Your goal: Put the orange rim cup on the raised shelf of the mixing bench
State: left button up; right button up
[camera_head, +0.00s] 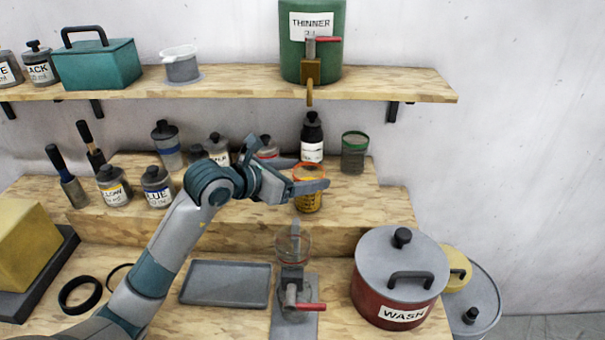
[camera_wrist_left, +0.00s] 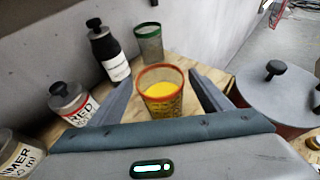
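The orange rim cup (camera_head: 308,203) is clear with yellow contents. It is upright at the raised shelf (camera_head: 355,205) of the mixing bench, near its front edge, and looks to stand on it. My left gripper (camera_head: 311,172) reaches in from the left, with one finger in front of the cup and one behind. In the left wrist view the cup (camera_wrist_left: 161,98) sits between the spread fingers (camera_wrist_left: 161,80), with small gaps on both sides. The near finger hides part of the cup in the head view. My right gripper is not in view.
A green rim cup (camera_head: 354,152) and a black bottle (camera_head: 312,136) stand behind the cup. Several paint jars are to the left. Below are a dispenser (camera_head: 293,285) with a red lever, a grey tray (camera_head: 226,283) and a red wash pot (camera_head: 398,290). A thinner tank (camera_head: 312,60) is above.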

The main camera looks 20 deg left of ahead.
pick_arm(q)
jog(key=shift+r, duration=0.2)
jog(key=shift+s+a, duration=0.15)
jog(key=shift+s, duration=0.05)
jog(key=b+v, duration=0.3)
jog(key=v, duration=0.8)
jog(key=shift+s, duration=0.25)
jog(key=shift+a+r, duration=0.1)
jog(key=shift+a, duration=0.05)
dwell(0.8)
